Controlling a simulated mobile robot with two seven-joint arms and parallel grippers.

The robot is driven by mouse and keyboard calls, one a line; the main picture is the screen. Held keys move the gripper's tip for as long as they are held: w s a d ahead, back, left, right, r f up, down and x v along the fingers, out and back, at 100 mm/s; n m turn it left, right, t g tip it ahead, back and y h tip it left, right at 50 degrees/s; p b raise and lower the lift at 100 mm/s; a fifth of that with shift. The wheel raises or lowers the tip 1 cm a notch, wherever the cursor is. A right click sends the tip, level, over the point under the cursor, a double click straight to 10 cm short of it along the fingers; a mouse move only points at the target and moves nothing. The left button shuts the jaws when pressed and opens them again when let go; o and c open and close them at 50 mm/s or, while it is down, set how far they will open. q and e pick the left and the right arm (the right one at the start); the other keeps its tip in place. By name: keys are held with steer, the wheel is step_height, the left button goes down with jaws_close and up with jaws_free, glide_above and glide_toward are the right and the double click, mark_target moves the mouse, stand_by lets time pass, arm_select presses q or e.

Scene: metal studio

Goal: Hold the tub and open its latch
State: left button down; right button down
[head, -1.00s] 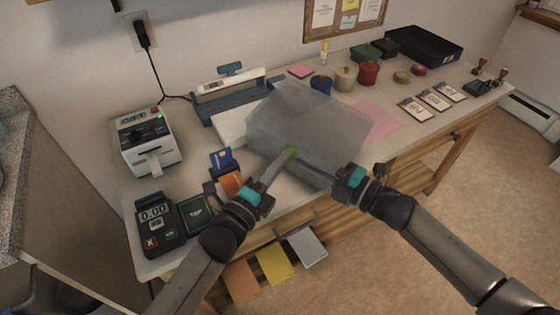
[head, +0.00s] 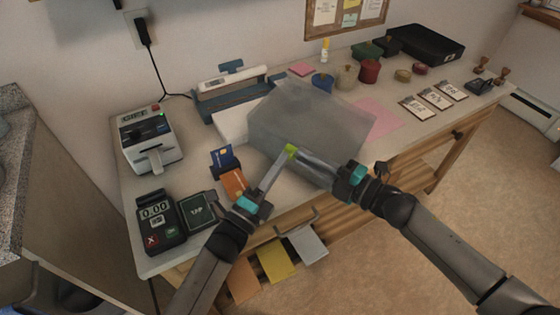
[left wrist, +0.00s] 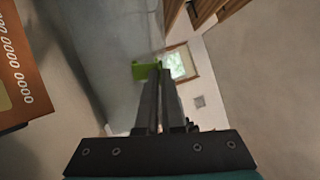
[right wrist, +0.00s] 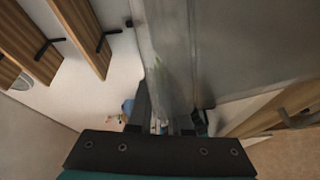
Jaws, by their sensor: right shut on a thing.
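The tub (head: 310,120) is a large translucent grey box with a green latch (head: 291,150) on its near edge. It is tilted above the front of the desk. My right gripper (head: 335,174) is shut on the tub's near right wall; the wall runs between its fingers in the right wrist view (right wrist: 165,70). My left gripper (head: 284,160) has its fingers close together, with their tips at the latch. The latch also shows in the left wrist view (left wrist: 146,70), right at the fingertips. Whether they touch it is unclear.
A card terminal (head: 156,222), label printer (head: 148,138) and card holder (head: 228,172) stand left of the tub. Behind it are a blue-grey sealer (head: 232,92), small pots (head: 346,76) and a black tray (head: 425,44).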

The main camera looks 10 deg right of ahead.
arm_select(q)
steer(key=shift+a+f, duration=0.1)
stand_by(0.3)
steer(key=c, duration=1)
jaws_free()
steer(key=shift+s, duration=0.1)
steer(key=shift+c, duration=0.2)
steer(key=shift+f, duration=0.1)
steer(key=v, duration=1.2)
steer(key=shift+f, duration=0.15)
